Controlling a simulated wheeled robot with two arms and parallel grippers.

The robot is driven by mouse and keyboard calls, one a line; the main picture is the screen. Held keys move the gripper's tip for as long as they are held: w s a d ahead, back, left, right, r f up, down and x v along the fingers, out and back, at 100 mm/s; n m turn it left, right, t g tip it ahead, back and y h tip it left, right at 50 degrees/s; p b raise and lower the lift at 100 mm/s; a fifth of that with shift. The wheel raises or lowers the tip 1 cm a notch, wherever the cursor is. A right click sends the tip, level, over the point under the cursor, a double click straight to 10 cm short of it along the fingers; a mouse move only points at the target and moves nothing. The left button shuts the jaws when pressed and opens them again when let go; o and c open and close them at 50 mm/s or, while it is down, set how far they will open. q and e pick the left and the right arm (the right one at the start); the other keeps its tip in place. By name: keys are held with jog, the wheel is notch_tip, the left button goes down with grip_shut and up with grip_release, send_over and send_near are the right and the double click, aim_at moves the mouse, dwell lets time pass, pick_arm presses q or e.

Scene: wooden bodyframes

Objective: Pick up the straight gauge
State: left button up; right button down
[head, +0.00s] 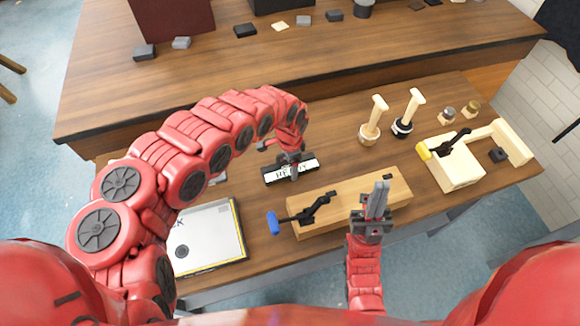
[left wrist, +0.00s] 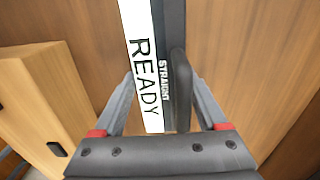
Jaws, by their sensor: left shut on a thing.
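The straight gauge (left wrist: 172,50) is a dark grey bar marked STRAIGHT, with a raised grip along it, in the left wrist view. It lies beside a white READY label (left wrist: 142,60). Whether the gauge is off the table cannot be told. My right gripper (head: 380,192) is shut and empty, in front of the wooden block.
A white board (head: 212,238) lies front left. Two wooden-handled tools (head: 376,115) (head: 410,108) and another clamped wooden fixture (head: 455,170) stand right. A second table (head: 210,75) lies behind.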

pick_arm(q)
jog(key=c, duration=0.6)
jog(key=shift+r, duration=0.15)
